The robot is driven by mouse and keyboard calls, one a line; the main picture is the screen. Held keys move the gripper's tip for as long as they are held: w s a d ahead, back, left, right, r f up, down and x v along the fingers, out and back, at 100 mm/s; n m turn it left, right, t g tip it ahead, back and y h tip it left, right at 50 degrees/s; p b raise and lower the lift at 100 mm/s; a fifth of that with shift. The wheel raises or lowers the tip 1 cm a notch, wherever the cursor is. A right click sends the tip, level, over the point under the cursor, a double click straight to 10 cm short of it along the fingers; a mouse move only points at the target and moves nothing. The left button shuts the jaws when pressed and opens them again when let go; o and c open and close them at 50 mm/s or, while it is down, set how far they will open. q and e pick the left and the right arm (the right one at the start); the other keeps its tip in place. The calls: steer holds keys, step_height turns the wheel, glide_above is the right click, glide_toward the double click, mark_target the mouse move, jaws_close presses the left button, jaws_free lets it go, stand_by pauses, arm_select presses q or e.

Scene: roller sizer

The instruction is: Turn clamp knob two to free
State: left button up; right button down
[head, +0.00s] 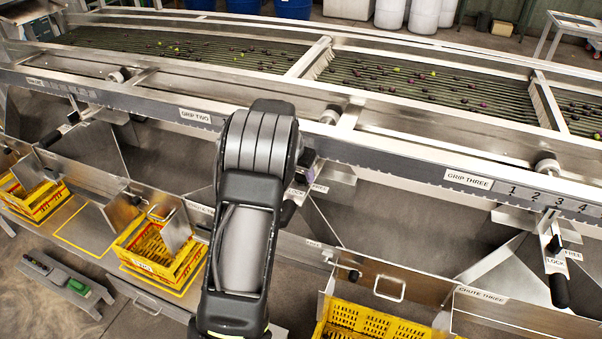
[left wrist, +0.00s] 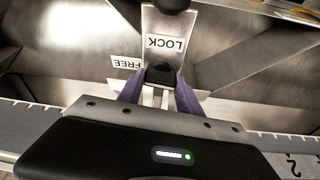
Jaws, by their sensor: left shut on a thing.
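Clamp knob two (left wrist: 160,74) is a small black knob on a metal plate (left wrist: 153,22), seen in the left wrist view. The purple fingers of my left gripper (left wrist: 159,92) stand on both sides of the knob, shut on it. The LOCK label (left wrist: 165,43) is just beyond the knob, and the FREE label (left wrist: 127,62) is to its left. In the head view my arm hides the knob; only a bit of my left gripper (head: 308,160) shows under the rail, right of the GRIP TWO label (head: 195,116). My right gripper is not in view.
A metal rail (head: 400,165) runs across under the roller bed of small fruit. Clamp three (head: 553,243), with a black handle (head: 560,290), hangs at the right. Yellow crates (head: 150,262) stand below the chutes. A black handle end (left wrist: 172,3) shows beyond the knob.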

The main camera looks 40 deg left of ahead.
mark_target(298, 190)
arm_select(q)
steer(key=c, duration=0.6)
steer(key=shift+d+r+n+p, duration=0.1)
steer(key=shift+r+n+p, duration=0.05)
steer(key=shift+n+p, duration=0.25)
steer(key=shift+n+y, duration=0.3)
steer(key=shift+n, duration=0.1)
steer(key=o, duration=1.4)
steer(key=shift+c, duration=0.2)
steer(key=a+v, duration=0.1)
steer(key=v, duration=0.6)
steer(key=shift+d+r+b, duration=0.3)
steer(key=shift+d+b, duration=0.15)
steer(key=shift+d, duration=0.1)
steer(key=shift+s, duration=0.1)
